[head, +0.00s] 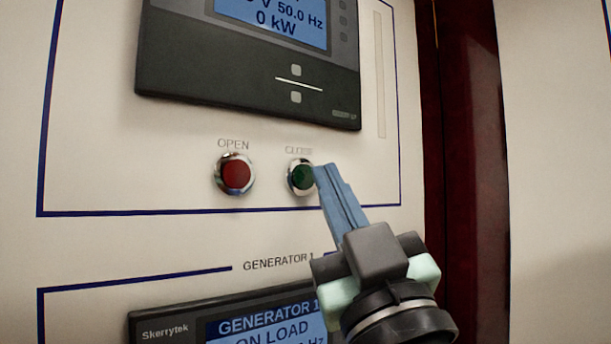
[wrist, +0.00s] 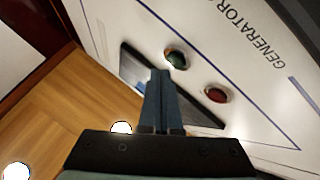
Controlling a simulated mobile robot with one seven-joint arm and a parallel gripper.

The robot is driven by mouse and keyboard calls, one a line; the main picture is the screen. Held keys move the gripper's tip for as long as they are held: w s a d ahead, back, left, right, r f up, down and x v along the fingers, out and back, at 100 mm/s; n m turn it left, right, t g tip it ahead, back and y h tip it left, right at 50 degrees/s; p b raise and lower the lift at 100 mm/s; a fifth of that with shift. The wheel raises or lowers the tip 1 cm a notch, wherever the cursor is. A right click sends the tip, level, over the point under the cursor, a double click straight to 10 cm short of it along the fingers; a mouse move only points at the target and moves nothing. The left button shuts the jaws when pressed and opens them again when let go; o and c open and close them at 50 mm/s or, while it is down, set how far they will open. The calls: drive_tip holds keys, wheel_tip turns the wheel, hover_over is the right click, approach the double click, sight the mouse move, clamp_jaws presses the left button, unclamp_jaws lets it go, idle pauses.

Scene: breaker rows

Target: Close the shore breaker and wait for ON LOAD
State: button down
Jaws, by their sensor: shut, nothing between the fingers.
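The green CLOSE button (head: 301,177) sits in a chrome ring on the upper panel section, right of the red OPEN button (head: 235,174). My gripper (head: 322,172) is shut and empty, its blue fingertips at the right edge of the green button in the head view. I cannot tell whether they touch it. In the wrist view my gripper (wrist: 161,75) points towards a panel with a green button (wrist: 176,59) and a red button (wrist: 216,95). The upper display (head: 272,20) reads 50.0 Hz and 0 kW; its top is cut off.
Below is the Generator 1 section, whose display (head: 262,328) reads ON LOAD, partly hidden by my gripper. A dark red vertical frame (head: 470,130) stands right of the panel. A wooden surface (wrist: 60,110) shows in the wrist view.

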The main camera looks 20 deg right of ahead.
drive_tip(key=shift+w, duration=0.15)
drive_tip(key=shift+w+a, duration=0.15)
drive_tip(key=shift+w, duration=0.15)
drive_tip(key=shift+w+a+b, duration=0.2)
drive_tip(key=shift+w+b, duration=0.15)
drive_tip(key=shift+w, duration=0.05)
idle(0.7)
drive_tip(key=shift+s, duration=0.1)
drive_tip(key=shift+s+d, duration=0.3)
drive_tip(key=shift+s, duration=0.4)
drive_tip(key=s, duration=0.1)
drive_tip(key=s+d+b, duration=0.1)
drive_tip(key=s, duration=0.2)
drive_tip(key=shift+s+d, duration=0.35)
drive_tip(key=shift+f, duration=0.1)
idle(0.8)
